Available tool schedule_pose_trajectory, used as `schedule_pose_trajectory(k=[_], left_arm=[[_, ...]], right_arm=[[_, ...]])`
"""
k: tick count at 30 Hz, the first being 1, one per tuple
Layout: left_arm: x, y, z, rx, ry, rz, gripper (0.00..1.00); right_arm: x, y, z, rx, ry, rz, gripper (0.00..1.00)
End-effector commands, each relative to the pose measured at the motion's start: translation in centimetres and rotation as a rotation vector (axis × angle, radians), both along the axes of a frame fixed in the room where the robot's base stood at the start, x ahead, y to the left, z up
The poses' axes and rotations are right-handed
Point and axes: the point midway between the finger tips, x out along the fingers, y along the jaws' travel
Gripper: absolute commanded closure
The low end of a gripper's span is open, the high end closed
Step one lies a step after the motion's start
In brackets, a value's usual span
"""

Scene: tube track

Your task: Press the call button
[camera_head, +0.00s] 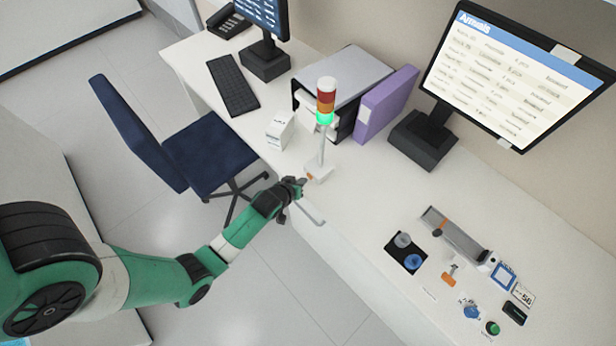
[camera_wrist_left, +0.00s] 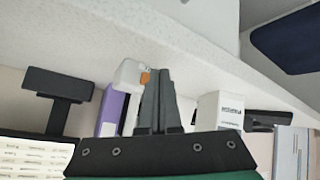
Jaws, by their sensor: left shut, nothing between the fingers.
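The call button is an orange piece (camera_head: 310,177) on the white base (camera_head: 321,173) of a signal light tower near the desk's front edge. The tower (camera_head: 326,100) has a white cap, red and orange sections and a glowing green section. My left gripper (camera_head: 301,183) is shut and empty, right beside the front of the base. In the left wrist view, the shut fingers (camera_wrist_left: 160,76) partly overlap the white base (camera_wrist_left: 129,74), and the orange button (camera_wrist_left: 145,78) shows just beside the fingertips. I cannot tell whether they touch. My right gripper is not in view.
A blue chair (camera_head: 208,150) stands at the left.

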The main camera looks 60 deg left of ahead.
Motion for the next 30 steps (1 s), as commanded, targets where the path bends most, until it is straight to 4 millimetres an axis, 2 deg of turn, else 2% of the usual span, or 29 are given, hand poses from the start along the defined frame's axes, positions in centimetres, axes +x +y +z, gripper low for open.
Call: schedule_pose_trajectory(k=[16,30], left_arm=[[0.05,0.02,-0.01,0.000,0.000,0.000,1.00],[0.87,0.26,0.00,0.000,0.000,0.000,1.00]], right_arm=[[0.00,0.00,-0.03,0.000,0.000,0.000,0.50],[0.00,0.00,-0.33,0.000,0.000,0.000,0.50]])
